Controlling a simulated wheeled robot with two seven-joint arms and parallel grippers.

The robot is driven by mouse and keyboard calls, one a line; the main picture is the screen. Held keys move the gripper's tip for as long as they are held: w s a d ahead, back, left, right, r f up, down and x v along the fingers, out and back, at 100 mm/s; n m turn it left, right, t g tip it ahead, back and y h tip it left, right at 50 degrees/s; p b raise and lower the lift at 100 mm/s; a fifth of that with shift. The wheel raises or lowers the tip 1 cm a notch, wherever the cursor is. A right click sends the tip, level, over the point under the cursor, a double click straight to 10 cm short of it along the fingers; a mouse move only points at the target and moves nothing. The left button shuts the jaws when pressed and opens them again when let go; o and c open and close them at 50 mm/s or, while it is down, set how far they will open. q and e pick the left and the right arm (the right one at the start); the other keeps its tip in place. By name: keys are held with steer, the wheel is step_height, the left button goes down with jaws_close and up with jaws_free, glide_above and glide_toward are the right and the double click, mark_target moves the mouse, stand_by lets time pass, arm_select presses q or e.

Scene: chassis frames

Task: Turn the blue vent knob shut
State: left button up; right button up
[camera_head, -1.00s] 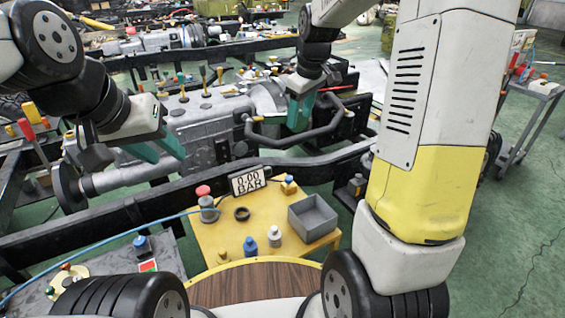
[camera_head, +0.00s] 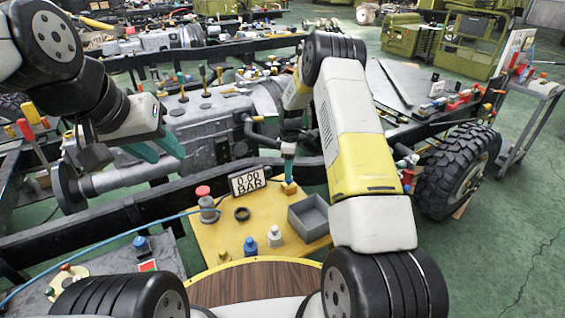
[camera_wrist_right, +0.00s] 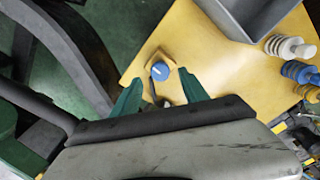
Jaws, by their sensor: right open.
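The blue vent knob (camera_wrist_right: 161,71) is round with a white mark on its top and sits on a yellow block (camera_head: 289,188) at the back of the yellow table (camera_head: 219,236). My right gripper (camera_wrist_right: 160,84) is open, with one finger on each side of the knob in the wrist view; I cannot tell whether they touch it. In the head view my right gripper (camera_head: 288,170) is above the block and hides most of the knob. My left gripper (camera_head: 158,146) is open and empty over the grey machinery at left. A display (camera_head: 248,181) reads 0.00 BAR.
A grey bin (camera_head: 294,222) stands right of the knob. A red-topped fitting (camera_head: 204,199), a black ring (camera_head: 241,214), a blue fitting (camera_head: 250,246) and a white one (camera_head: 275,237) stand on the table. A dark chassis rail (camera_head: 105,222) runs behind it.

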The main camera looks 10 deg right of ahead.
steer(key=shift+f, duration=1.85)
jaws_close()
